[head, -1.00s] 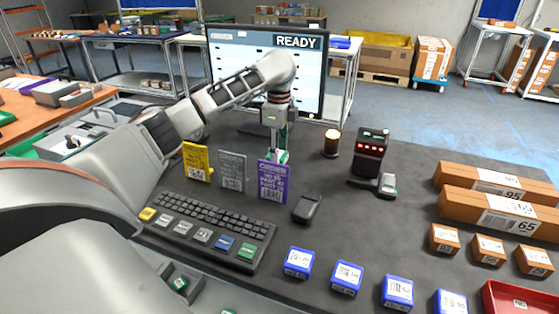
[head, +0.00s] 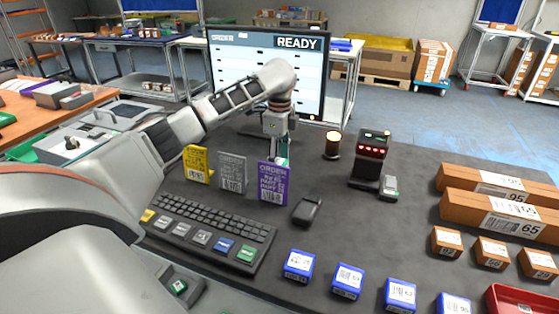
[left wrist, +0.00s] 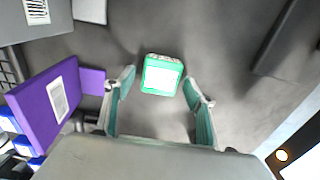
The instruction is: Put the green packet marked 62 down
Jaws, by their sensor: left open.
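The green packet (left wrist: 161,74) lies on the dark table with its white label up in the left wrist view. I cannot read its number. My left gripper (left wrist: 159,82) is open, with one fingertip on each side of the packet and a gap showing on both sides. In the head view my left gripper (head: 281,152) points down behind the purple card (head: 272,181), which hides its lower part and most of the packet. My right gripper is not in view.
A grey card (head: 232,172) and a yellow card (head: 196,164) stand left of the purple one. The monitor (head: 300,80) is behind. A keyboard (head: 210,223) lies in front. A scanner stand (head: 370,158) and amber lamp (head: 332,145) stand right, with bare table between.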

